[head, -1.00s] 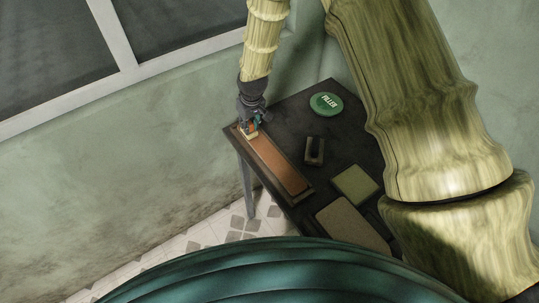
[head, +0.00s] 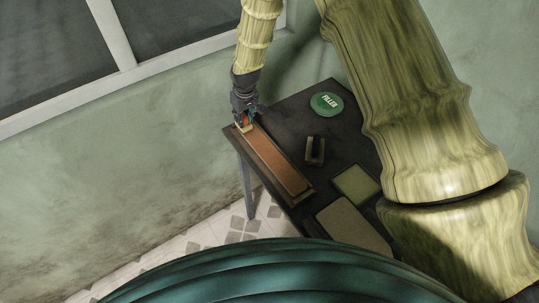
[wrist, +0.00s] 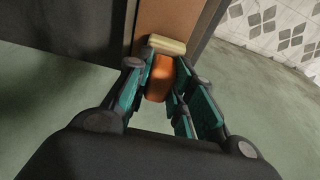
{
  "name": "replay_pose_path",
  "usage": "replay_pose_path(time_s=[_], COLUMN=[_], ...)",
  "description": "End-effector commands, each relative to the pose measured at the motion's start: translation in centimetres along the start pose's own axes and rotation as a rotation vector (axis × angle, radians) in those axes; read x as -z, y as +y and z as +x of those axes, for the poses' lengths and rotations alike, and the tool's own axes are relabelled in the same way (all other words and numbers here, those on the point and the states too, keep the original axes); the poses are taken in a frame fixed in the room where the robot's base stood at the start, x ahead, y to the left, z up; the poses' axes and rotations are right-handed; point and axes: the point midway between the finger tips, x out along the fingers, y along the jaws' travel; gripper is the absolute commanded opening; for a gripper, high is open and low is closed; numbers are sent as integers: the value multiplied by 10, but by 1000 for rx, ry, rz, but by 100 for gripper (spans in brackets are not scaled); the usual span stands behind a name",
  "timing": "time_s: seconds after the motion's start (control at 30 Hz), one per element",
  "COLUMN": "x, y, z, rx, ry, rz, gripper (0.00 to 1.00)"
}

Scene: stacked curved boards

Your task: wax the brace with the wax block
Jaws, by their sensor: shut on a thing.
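The brace, a long flat orange-brown board (head: 276,162), lies in a darker frame along the table's left edge. Its end also shows at the top of the wrist view (wrist: 170,18). My gripper (head: 243,121) is at the board's far-left end. In the wrist view my gripper (wrist: 160,74) has its teal fingers shut on the wax block, an orange piece (wrist: 160,80) with a pale cream bar (wrist: 167,44) at its far side. The cream bar is over the board's end; whether it touches the surface I cannot tell.
The dark table (head: 290,113) also holds a round green filler tin (head: 327,104), a small dark slotted block (head: 315,150), a green square pad (head: 356,184) and a grey-brown panel (head: 352,225). A green wall (head: 150,160) stands close on the left.

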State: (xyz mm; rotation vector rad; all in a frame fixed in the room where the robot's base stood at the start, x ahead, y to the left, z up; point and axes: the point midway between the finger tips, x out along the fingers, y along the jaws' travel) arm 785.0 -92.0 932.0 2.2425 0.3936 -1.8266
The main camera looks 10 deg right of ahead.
Motion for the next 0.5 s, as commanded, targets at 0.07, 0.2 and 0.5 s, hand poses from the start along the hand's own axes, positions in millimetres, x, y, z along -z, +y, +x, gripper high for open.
replay_pose_path(time_s=[0.07, 0.2, 0.5], x=[3, 7, 8], y=[0, 0, 0], z=[2, 2, 2], rx=[0, 1, 0], ry=[-1, -1, -1], rz=[0, 0, 0], gripper=[0, 0, 0])
